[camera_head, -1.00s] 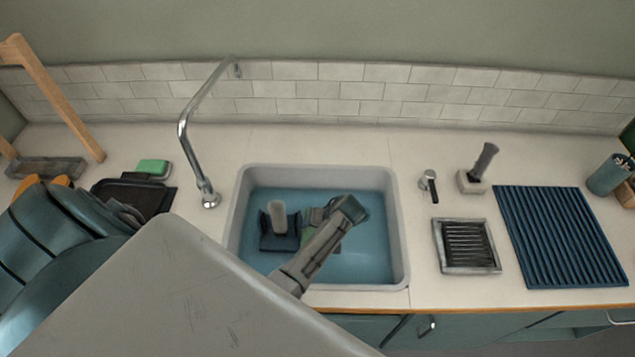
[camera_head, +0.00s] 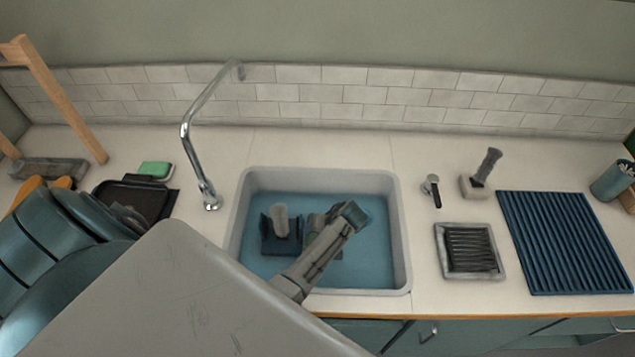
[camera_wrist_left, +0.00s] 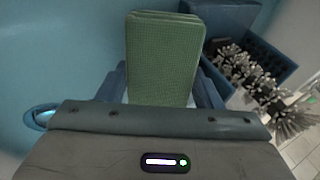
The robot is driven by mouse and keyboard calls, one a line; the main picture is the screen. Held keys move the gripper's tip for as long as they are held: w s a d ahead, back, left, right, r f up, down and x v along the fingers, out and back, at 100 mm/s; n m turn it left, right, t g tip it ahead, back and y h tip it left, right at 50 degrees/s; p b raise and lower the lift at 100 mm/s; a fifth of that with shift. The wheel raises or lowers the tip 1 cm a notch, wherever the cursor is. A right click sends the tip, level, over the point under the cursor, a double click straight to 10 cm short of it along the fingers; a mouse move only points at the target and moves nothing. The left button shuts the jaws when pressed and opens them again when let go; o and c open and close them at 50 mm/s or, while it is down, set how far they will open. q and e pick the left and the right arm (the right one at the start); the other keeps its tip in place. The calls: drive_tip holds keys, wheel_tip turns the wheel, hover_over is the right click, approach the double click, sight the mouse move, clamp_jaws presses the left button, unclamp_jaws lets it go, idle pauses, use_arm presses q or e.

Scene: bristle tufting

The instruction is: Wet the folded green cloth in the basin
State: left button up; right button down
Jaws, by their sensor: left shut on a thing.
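The folded green cloth (camera_wrist_left: 165,60) is upright in the left wrist view, between the two blue-grey fingers of my left gripper (camera_wrist_left: 162,85). My left gripper (camera_head: 318,228) is shut on it. In the head view the gripper is inside the basin (camera_head: 402,240), a pale-rimmed sink with a blue interior. There the cloth is mostly hidden by my wrist. I cannot tell how deep the cloth sits or whether it touches water. My right gripper is in neither current view.
A dark blue holder (camera_head: 268,240) with a grey upright piece stands in the basin, left of my gripper. A chrome faucet (camera_head: 186,135) rises behind the basin's left side. A ribbed blue mat (camera_head: 565,245) and a tray (camera_head: 440,262) lie to the right. A green sponge (camera_head: 155,169) lies left.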

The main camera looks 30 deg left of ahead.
use_arm(q)
drive_tip(key=shift+r+p, duration=3.55)
drive_tip(key=shift+r, duration=0.55)
wheel_tip(320, 180, up, 7)
drive_tip(key=shift+r, duration=2)
